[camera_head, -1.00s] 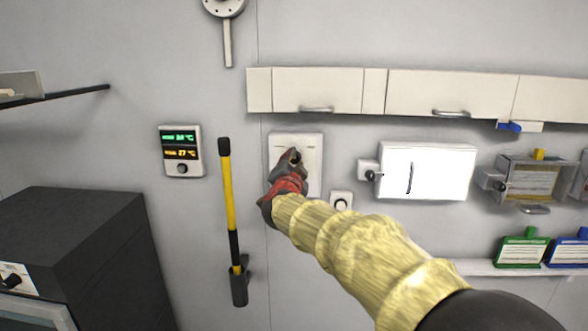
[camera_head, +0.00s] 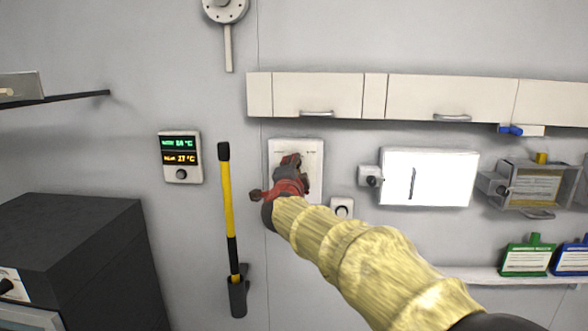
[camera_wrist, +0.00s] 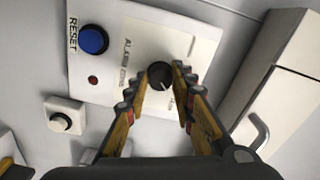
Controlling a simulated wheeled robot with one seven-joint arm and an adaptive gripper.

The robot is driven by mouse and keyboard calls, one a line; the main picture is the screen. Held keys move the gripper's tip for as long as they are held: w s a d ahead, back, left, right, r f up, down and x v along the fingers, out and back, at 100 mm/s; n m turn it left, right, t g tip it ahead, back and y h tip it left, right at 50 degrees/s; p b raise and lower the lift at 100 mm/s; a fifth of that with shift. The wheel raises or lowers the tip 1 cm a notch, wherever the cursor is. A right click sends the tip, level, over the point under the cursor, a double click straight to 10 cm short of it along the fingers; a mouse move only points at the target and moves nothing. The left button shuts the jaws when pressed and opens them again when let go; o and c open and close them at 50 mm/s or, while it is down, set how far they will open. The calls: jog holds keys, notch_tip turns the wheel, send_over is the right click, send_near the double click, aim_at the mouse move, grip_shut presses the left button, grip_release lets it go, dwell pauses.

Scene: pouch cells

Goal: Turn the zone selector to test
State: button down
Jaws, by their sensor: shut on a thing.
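The zone selector is a black round knob (camera_wrist: 160,76) on a white wall panel (camera_wrist: 205,48), beside a label that seems to read "ALARM ZONE". My gripper (camera_wrist: 159,68) has its fingertips closed around the knob's two sides in the wrist view. A small label by the knob is partly covered and too small to read, so the setting is unclear. In the head view my gripper (camera_head: 290,162) is in front of the panel (camera_head: 313,150) and hides the knob.
A blue RESET button (camera_wrist: 93,40) and a red lamp (camera_wrist: 93,80) share the panel. A small white switch box (camera_head: 342,207) is just below right. White cabinets (camera_head: 318,95) hang above. A yellow-handled tool (camera_head: 228,200) hangs to the left.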

jog(key=c, duration=1.5)
grip_release()
jog(key=shift+s, duration=0.15)
jog(key=s, duration=1.1)
jog(key=shift+s+a, duration=0.2)
jog(key=shift+s, duration=0.15)
